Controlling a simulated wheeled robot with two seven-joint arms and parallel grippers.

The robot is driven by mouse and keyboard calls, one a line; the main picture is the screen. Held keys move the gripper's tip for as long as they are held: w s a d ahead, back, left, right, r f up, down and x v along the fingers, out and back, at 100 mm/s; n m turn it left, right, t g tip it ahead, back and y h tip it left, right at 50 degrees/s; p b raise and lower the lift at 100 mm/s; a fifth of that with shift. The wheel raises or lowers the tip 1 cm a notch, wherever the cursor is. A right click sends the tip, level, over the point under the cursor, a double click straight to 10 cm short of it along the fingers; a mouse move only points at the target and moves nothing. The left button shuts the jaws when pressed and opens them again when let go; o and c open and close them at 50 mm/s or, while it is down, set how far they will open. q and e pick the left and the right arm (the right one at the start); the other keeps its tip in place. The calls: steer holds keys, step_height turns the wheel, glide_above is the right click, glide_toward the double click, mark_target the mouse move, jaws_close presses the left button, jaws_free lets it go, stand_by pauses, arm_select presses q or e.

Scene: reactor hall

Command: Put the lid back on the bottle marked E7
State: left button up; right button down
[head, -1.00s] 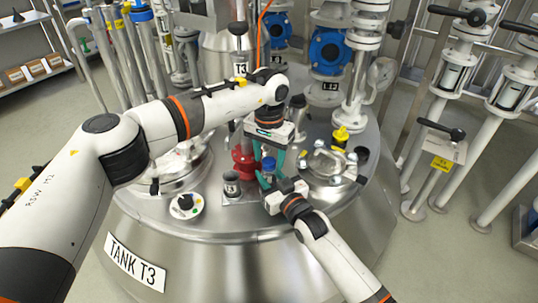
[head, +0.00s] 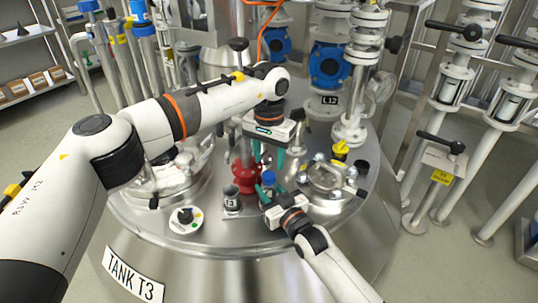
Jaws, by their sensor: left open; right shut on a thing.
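A blue lid (head: 268,178) shows just above my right gripper (head: 270,192). It appears to sit on top of the bottle in that gripper, but I cannot tell whether it is seated. My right gripper is shut on this bottle, whose body is mostly hidden by the fingers and hand; no E7 marking can be read. My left gripper (head: 269,152) is open, fingers pointing down, above the blue lid and apart from it.
A small grey container (head: 231,198) with a label stands left of the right gripper. A red fitting (head: 244,174) is close behind. A round control knob (head: 185,217) is at the left front, and a clamped hatch (head: 330,180) is at the right.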

mark_target(269, 174)
arm_select(q)
steer(key=n, duration=0.4)
steer(key=shift+r, duration=0.1)
steer(key=n, duration=0.4)
steer(key=shift+r, duration=0.15)
steer(key=n, duration=0.6)
steer(key=shift+r+n, duration=0.15)
steer(key=shift+n, duration=0.25)
steer(key=n, duration=0.6)
steer(key=shift+r+n, duration=0.2)
steer(key=shift+n, duration=0.2)
steer(key=n, duration=0.4)
steer(key=shift+r+n, duration=0.15)
steer(key=shift+n, duration=0.15)
steer(key=n, duration=0.4)
steer(key=shift+r+n, duration=0.1)
steer(key=shift+n, duration=0.2)
steer(key=n, duration=0.6)
steer(key=shift+r+n, duration=0.2)
steer(key=shift+n, duration=0.1)
steer(key=n, duration=0.6)
steer(key=shift+r+n, duration=0.2)
steer(key=shift+n, duration=0.2)
steer(key=n, duration=0.6)
steer(key=shift+r+n, duration=0.15)
steer(key=shift+n, duration=0.15)
steer(key=n, duration=0.6)
steer(key=shift+r, duration=0.15)
steer(key=shift+f, duration=4)
